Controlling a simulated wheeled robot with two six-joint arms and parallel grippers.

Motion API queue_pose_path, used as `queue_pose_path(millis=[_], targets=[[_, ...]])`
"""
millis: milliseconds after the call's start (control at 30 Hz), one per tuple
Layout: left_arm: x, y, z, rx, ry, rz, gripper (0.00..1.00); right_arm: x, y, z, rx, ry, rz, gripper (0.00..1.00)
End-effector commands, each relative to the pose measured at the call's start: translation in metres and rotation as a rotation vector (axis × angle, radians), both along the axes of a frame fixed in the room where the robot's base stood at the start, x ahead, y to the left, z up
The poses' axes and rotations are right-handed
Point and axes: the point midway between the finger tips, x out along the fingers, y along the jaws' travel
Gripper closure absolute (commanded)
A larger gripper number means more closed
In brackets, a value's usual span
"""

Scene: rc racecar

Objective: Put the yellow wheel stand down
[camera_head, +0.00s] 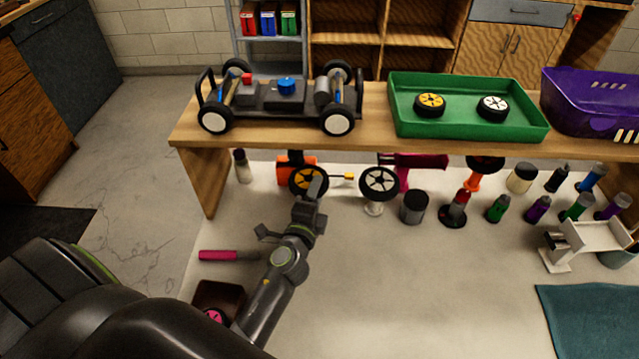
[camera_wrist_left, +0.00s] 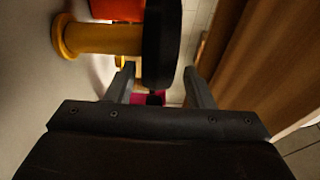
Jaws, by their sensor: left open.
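The yellow wheel stand is mostly hidden under its wheel in the head view; the black wheel with a yellow hub (camera_head: 305,179) shows beside my left gripper. In the left wrist view its yellow post (camera_wrist_left: 100,38) has a round foot on the pale surface, and the black tyre (camera_wrist_left: 161,45) is at the other end. My left gripper (camera_head: 314,192) is open at the near edge of the wheel. In the left wrist view its two fingers (camera_wrist_left: 160,88) are spread, with the tyre's edge at the gap between their tips. My right gripper is not in view.
A wooden bench (camera_head: 375,133) stands just behind, bearing a car chassis (camera_head: 285,95) and a green tray (camera_head: 466,131) with two wheels. A white-hubbed wheel on a stand (camera_head: 379,184) is close on the right. A pink-handled tool (camera_head: 218,255) lies left. The white mat's front middle is clear.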

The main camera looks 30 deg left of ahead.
Motion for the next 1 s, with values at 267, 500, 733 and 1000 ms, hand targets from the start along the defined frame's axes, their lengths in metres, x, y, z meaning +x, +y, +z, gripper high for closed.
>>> queue_pose_path(millis=[267, 500, 733, 1000], targets=[[-0.053, -0.011, -0.001, -0.002, 0.002, 0.003, 0.52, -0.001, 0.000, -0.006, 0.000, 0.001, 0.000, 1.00], [-0.075, -0.017, 0.000, -0.001, 0.000, 0.001, 0.52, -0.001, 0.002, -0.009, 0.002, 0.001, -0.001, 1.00], [-0.079, -0.018, 0.000, 0.001, 0.000, 0.000, 0.52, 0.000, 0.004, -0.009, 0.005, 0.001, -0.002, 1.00], [-0.078, -0.018, 0.000, 0.001, 0.000, 0.000, 0.52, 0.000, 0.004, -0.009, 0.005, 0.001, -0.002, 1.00]])
